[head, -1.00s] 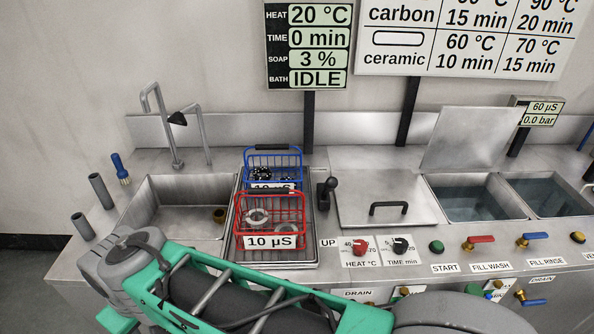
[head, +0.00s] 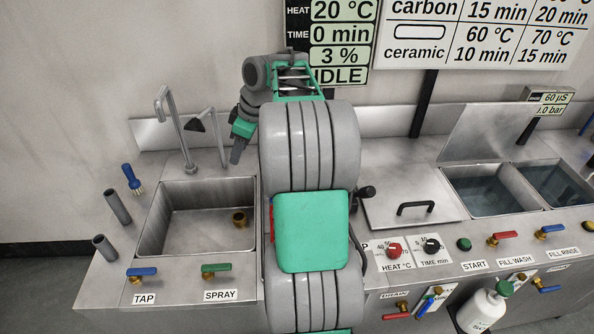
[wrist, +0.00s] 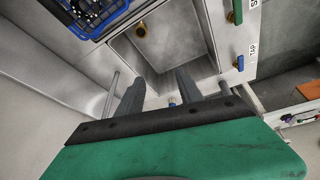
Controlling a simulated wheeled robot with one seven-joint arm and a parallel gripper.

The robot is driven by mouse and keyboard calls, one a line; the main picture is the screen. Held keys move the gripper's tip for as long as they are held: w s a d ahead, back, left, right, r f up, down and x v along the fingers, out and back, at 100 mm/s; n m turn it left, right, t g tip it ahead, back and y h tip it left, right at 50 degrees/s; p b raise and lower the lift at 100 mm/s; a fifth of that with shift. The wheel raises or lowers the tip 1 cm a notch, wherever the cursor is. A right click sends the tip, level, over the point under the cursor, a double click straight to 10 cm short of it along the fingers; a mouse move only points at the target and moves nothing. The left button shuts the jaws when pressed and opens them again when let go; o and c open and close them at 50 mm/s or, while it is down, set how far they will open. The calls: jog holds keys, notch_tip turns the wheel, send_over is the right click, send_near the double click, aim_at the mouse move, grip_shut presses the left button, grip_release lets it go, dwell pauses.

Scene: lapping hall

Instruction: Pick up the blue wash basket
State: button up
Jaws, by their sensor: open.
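The blue wash basket (wrist: 76,26) shows at the top left of the wrist view, cut off by the edge, with dark parts inside. In the head view my arm hides it. My gripper (head: 236,158) hangs over the back right of the sink, fingers pointing down. In the wrist view its two fingers (wrist: 158,88) stand apart with nothing between them, and the basket lies off to their upper left, apart from them. A sliver of the red basket (head: 271,218) shows beside my arm in the head view.
The sink (head: 150,222) is left of my arm, with a tap spout (head: 172,125) at its back. A lidded bath (head: 385,205) and two water-filled baths (head: 485,200) are on the right. A white bottle (head: 482,312) stands at the front right.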

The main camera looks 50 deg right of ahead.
jog(key=s+d+f+n+p, duration=0.1)
jog(key=s+d+n, duration=0.15)
jog(key=d, duration=0.75)
jog(key=s+d+f+n+p, duration=0.15)
jog(key=s+d, duration=0.25)
jog(key=d, duration=0.7)
jog(key=shift+t, duration=0.3)
jog(key=x, duration=0.7)
jog(key=shift+f, duration=0.35)
jog(key=shift+w+f, duration=0.2)
jog(key=shift+f, duration=0.15)
jog(key=shift+c, duration=0.4)
grip_shut()
jog(key=shift+r, duration=0.15)
